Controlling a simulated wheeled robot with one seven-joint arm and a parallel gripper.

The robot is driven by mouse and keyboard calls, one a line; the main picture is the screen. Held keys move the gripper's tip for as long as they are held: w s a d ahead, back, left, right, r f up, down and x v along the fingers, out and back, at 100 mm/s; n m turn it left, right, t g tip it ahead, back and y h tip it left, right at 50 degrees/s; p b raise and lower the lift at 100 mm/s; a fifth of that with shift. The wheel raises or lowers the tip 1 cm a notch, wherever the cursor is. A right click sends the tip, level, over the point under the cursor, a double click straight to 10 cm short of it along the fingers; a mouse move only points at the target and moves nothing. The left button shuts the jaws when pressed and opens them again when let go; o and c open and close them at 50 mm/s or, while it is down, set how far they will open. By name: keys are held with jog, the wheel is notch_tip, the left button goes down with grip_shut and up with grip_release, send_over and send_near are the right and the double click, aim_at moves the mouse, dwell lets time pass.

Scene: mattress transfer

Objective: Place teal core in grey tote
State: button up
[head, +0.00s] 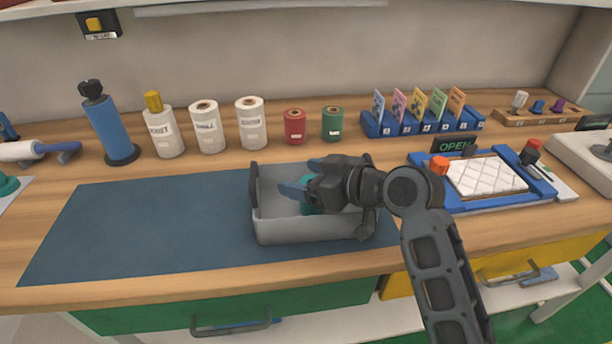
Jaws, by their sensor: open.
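The grey tote (280,228) stands on the dark blue mat, an open box with dark handles at its ends. My gripper (296,189) is over the tote, its blue-grey fingers reaching left across the opening. A small teal piece (307,207), which looks like the teal core, shows just below the fingers, within the tote's outline. Most of it is hidden by my gripper, so whether it touches the tote floor or the fingers cannot be told. The jaws are open.
The blue mat (140,230) is bare left of the tote. Rolls stand behind, including a red one (294,126) and a green one (332,123). A blue card rack (420,126) is at back right. A blue frame with a white quilted pad (485,176) lies right of my arm.

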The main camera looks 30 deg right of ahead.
jog(key=shift+s+d+r+p, duration=0.1)
jog(key=shift+r+p, duration=0.5)
jog(key=shift+r, duration=0.2)
jog(key=b+v, duration=0.1)
jog(key=v, duration=1)
jog(key=shift+s, duration=0.3)
jog(key=shift+s+d, duration=0.1)
jog(key=shift+d, duration=0.05)
